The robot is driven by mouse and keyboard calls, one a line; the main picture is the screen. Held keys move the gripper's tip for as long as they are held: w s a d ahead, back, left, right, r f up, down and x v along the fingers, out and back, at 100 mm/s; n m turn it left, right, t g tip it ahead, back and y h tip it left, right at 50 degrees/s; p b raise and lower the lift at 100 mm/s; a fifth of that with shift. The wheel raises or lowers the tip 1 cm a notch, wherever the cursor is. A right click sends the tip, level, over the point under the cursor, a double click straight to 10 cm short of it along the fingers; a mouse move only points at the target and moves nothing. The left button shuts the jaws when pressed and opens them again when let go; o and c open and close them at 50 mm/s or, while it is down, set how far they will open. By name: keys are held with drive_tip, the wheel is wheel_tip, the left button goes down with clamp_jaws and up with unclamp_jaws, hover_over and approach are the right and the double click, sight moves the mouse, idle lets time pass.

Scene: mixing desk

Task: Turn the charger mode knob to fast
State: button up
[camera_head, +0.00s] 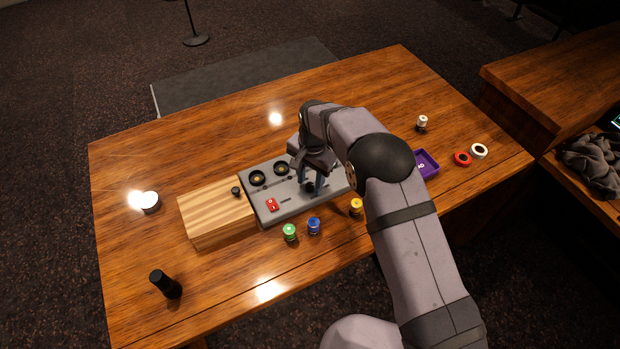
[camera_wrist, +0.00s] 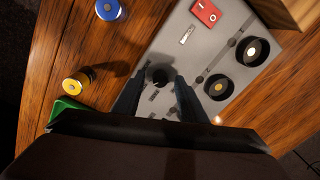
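A grey control panel (camera_head: 293,210) lies on the wooden table; it also shows in the wrist view (camera_wrist: 225,52). A dark round knob (camera_wrist: 159,76) stands on the panel among small pale marks, too small to read. I cannot make out its pointer or setting. My gripper (camera_wrist: 158,84) is open, pointing down at the panel, with one finger on each side of the knob. Gaps seem to show between fingers and knob. In the head view my gripper (camera_head: 311,184) is over the panel's right half, and my arm hides part of it.
Green (camera_head: 290,232), blue (camera_head: 313,225) and yellow (camera_head: 356,206) capped items stand in front. A purple tray (camera_head: 428,163) is to the right.

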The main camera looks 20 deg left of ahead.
drive_tip(key=shift+f, duration=0.3)
clamp_jaws()
drive_tip(key=shift+n+b, duration=0.3)
drive_tip(key=shift+n, duration=0.1)
drive_tip(key=n+b, duration=0.2)
drive_tip(key=n, duration=0.2)
drive_tip(key=shift+n, duration=0.3)
drive_tip(key=n+b, duration=0.1)
drive_tip(key=n, duration=0.5)
drive_tip(key=shift+w+r+g+b, duration=0.1)
drive_tip(key=shift+w+g+b, duration=0.05)
drive_tip(key=shift+g+b, duration=0.15)
drive_tip(key=shift+n, duration=0.3)
